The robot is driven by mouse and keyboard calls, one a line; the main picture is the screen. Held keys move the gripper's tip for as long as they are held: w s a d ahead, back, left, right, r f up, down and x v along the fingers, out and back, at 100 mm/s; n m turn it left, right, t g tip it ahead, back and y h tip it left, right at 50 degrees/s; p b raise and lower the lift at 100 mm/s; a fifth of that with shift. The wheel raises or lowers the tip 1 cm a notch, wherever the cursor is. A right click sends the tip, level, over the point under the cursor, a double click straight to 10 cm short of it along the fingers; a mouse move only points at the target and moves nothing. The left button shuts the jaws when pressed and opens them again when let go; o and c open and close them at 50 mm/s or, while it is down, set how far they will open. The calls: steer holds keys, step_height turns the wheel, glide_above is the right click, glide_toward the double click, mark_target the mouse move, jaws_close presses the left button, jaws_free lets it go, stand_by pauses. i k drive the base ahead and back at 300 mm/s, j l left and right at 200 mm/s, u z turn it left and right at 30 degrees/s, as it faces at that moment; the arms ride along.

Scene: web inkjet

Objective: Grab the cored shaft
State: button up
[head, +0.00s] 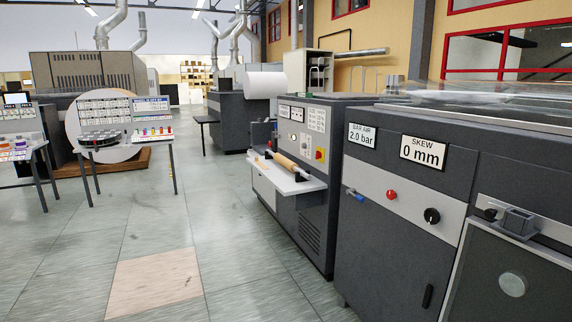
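A tan cylinder, which looks like the cored shaft (289,165), lies on a white shelf (300,188) on the front of a dark grey machine at the middle of the head view. It lies at a slant across the shelf. Lighter, thinner parts show near its ends, but they are too small to make out clearly. My gripper is not in view, and nothing is seen touching the shaft.
A dark cabinet (390,240) with "BAR AIR" and "SKEW" labels fills the near right, with a grey bracket-like block (516,222) protruding. Tables with small goods (127,145) stand at left. The tiled floor (150,240) between is clear.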

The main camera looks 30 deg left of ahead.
mark_target(291, 166)
steer(key=i+j+u, duration=0.65)
steer(key=i, duration=0.25)
steer(key=i+j+u, duration=0.35)
steer(key=i, duration=0.15)
steer(key=i+u, duration=0.35)
steer(key=i, duration=0.15)
steer(key=i+z, duration=0.1)
steer(key=i, duration=0.85)
steer(key=i+j, duration=0.15)
steer(key=i, duration=0.8)
steer(key=i+j+z, duration=0.1)
steer(key=i+z, duration=0.25)
steer(key=i, duration=0.2)
steer(key=i+j+z, duration=0.35)
steer(key=i, duration=0.2)
steer(key=i+l, duration=0.15)
steer(key=l, duration=0.2)
steer(key=i+l, duration=0.1)
steer(key=l, duration=0.25)
